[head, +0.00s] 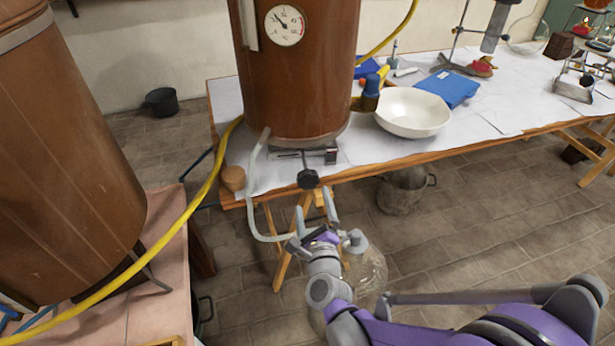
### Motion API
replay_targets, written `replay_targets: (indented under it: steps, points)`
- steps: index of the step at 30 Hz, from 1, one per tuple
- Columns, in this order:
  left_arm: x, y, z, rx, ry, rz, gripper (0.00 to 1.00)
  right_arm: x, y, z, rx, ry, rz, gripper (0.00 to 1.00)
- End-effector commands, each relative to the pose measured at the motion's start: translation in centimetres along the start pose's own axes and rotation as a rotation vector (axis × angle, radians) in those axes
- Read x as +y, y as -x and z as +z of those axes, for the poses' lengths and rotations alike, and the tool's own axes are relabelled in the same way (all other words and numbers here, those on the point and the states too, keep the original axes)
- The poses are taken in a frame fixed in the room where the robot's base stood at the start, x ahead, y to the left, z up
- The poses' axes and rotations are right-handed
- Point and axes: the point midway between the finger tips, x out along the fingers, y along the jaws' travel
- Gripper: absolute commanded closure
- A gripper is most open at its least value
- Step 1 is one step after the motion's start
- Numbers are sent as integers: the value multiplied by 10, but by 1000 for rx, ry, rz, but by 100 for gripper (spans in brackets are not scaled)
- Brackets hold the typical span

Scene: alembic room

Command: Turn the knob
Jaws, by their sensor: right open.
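The knob (308,179) is small, black and lobed, on a short stem at the front of a metal clamp under the copper vessel (300,95). It sticks out at the front edge of the table. My right gripper (315,208) is open, its two grey fingers pointing up toward the knob from just in front of it. The fingertips appear short of the knob or close to its sides; contact cannot be made out. Nothing shows between the fingers. My left gripper is not in view.
A pale hose (258,160) bends down beside the knob to a glass flask (368,272) below my right wrist. A small brown pot (233,178), a white bowl (413,112) and a blue book (448,88) are on the table (375,154). A yellow hose (205,185) crosses left.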

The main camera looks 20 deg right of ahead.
Motion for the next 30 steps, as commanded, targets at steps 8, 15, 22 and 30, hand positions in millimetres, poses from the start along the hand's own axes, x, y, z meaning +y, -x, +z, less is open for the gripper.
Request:
replay_targets:
  steps: [8, 15, 22, 30]
  points:
    - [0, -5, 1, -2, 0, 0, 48, 0, -51, -2, 2, 4, -2, 0]
    - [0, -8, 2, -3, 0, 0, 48, 0, -88, -1, 1, 3, 0, 0]
    - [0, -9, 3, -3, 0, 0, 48, 0, -100, 0, 1, 5, 0, 0]
    - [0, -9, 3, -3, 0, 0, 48, 0, -100, 0, 0, 4, 0, 9]
